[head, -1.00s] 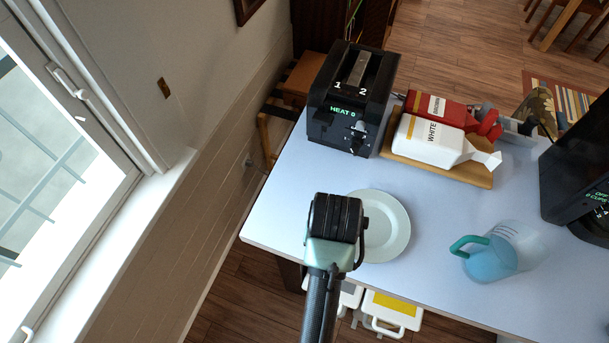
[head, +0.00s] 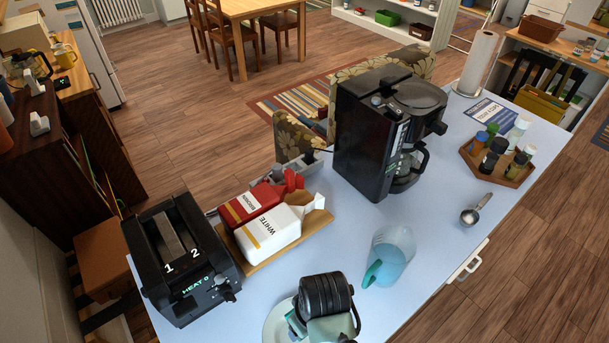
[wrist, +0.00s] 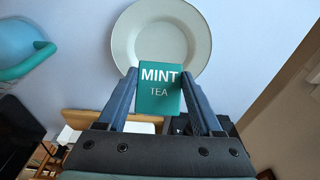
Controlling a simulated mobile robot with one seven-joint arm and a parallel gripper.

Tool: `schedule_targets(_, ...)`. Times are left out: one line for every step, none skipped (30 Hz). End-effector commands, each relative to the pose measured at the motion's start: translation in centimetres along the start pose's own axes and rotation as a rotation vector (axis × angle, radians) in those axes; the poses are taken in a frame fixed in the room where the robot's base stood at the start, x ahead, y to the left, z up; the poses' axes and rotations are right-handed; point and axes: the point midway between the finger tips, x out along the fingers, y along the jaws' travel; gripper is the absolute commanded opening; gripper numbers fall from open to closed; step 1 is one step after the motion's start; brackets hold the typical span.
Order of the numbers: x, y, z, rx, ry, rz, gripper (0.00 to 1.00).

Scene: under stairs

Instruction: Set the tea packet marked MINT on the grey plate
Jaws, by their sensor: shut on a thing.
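The green tea packet marked MINT (wrist: 160,95) is between the two fingers of my gripper (wrist: 160,79) in the wrist view, its label facing the camera. My gripper is shut on it. The pale grey plate (wrist: 122,40) lies behind the packet in the wrist view, and the packet covers part of its near rim. I cannot tell the gap between packet and plate. In the head view the plate (head: 274,325) shows at the bottom edge, largely covered by my wrist.
A black toaster (head: 184,262) stands at the left, beside a board (head: 301,238) with red and white cartons. A blue-tinted pitcher (head: 392,255) stands right of my wrist. A coffee maker (head: 365,135) and a tray of jars (head: 518,172) are farther back. The plate shows no other object on it.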

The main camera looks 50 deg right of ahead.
Motion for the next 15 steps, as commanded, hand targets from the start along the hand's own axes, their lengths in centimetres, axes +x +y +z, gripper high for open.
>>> schedule_targets(0.9, -0.1, 0.3, 0.001, -0.006, -0.003, 0.0)
schedule_targets(1.5, -0.1, 0.3, 0.001, -0.005, -0.002, 0.0)
schedule_targets(2.1, -0.1, 0.4, 0.001, -0.004, -0.002, 0.0)
schedule_targets(2.6, -0.1, 0.5, 0.001, -0.004, -0.002, 0.0)
schedule_targets(3.0, -0.1, 0.6, 0.001, -0.004, -0.001, 0.0)
schedule_targets(3.4, -0.1, 0.6, 0.0, -0.003, -0.001, 0.0)
schedule_targets(3.6, -0.1, 0.6, 0.0, -0.002, -0.001, 0.0)
schedule_targets(3.8, -0.1, 0.6, 0.0, -0.002, 0.0, 0.0)
schedule_targets(4.1, -0.1, 0.6, 0.0, -0.002, 0.0, 0.0)
schedule_targets(4.4, -0.1, 0.7, 0.0, -0.002, -0.001, 0.0)
schedule_targets(4.7, -0.1, 0.8, 0.0, -0.003, -0.001, 0.0)
schedule_targets(5.3, -0.1, 0.9, 0.0, -0.004, -0.001, 0.0)
schedule_targets(5.7, -0.1, 1.0, 0.001, -0.004, -0.001, 0.0)
schedule_targets(6.2, -0.1, 1.0, 0.001, -0.003, -0.001, 0.0)
schedule_targets(6.7, -0.1, 1.1, 0.001, -0.003, -0.001, 0.0)
